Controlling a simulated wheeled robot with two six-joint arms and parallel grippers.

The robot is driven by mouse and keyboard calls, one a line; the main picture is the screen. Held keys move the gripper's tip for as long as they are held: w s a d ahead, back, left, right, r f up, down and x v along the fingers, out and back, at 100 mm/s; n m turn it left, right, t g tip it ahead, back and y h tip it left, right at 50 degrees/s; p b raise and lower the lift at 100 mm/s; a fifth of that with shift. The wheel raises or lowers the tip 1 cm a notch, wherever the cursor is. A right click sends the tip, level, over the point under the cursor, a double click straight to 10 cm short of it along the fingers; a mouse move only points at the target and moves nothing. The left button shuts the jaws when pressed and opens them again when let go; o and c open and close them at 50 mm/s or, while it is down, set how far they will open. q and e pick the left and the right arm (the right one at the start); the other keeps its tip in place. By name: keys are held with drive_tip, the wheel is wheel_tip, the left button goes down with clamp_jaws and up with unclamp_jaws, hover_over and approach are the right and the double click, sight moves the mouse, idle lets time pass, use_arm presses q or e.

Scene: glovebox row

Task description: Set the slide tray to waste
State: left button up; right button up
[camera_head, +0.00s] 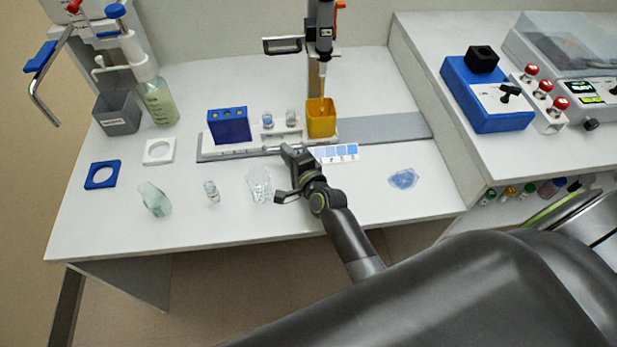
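The white slide tray (249,146) sits on a grey rail (385,128) on the bench, towards the rail's left part. It carries a blue block (229,125) at its left, two small clear vials (291,118) in the middle and a yellow cup (321,118) at its right. The yellow cup stands below the tip of an upright dispenser (322,50). My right gripper (283,173) is at the tray's front edge, its fingers spread apart with nothing seen between them. One finger is close to the tray front; I cannot tell whether it touches. My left gripper is out of view.
A strip with blue squares (337,154) lies before the rail. A clear beaker (259,184), a small vial (212,191) and a tilted flask (154,199) stand in front. A clear blue patch (403,179) lies at right. A blue device (486,100) stands on the right bench.

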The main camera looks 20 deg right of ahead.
drive_tip(key=b+v, duration=0.3)
drive_tip(key=v, duration=1.3)
drive_tip(key=shift+a+f, duration=0.1)
drive_tip(key=shift+a, duration=0.1)
drive_tip(key=shift+w, duration=0.1)
